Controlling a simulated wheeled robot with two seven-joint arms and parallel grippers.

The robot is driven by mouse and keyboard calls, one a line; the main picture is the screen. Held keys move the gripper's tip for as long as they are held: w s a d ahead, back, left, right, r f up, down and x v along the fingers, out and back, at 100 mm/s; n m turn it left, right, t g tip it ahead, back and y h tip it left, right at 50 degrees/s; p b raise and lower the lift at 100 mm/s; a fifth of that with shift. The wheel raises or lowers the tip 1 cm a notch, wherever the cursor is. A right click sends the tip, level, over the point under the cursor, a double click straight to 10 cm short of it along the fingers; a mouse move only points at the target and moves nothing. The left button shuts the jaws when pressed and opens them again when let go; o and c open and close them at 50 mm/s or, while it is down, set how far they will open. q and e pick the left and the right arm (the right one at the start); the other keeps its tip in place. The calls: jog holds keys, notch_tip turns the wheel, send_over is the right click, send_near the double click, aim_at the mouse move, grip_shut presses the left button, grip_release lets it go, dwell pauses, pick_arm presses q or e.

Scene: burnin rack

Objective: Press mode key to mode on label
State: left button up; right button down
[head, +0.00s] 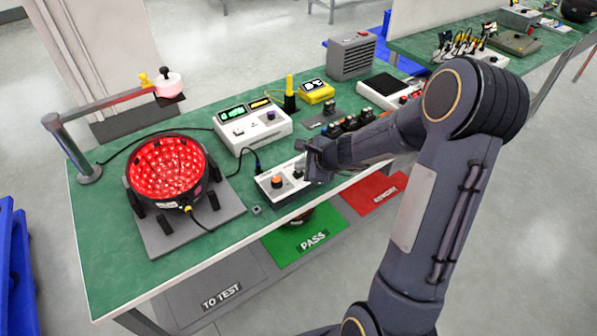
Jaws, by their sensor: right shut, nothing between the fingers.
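A low light-grey control box (268,192) sits near the front edge of the green bench, with an orange-red round button (277,182) on its top. My right gripper (306,164) is over the right end of this box. It is shut and empty, and it covers part of the box top. I cannot tell whether its tips touch a key. The mode key and the mode label cannot be made out at this size. A white instrument (257,133) with a lit green display stands behind the box. My left gripper is not in view.
A round lamp housing with glowing red lights (168,170) stands on a grey plate at the left. A yellow meter (317,91) and a grey vented box (351,56) stand at the back. Green PASS (305,236) and red (375,190) areas lie below the front edge.

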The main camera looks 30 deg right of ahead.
jog(key=shift+f+b, duration=0.45)
jog(key=shift+b, duration=0.1)
dwell(0.4)
jog(key=shift+r, duration=0.15)
dwell(0.3)
jog(key=shift+r+p, duration=0.75)
notch_tip(320, 180, up, 5)
jog(key=p, duration=0.4)
dwell(0.7)
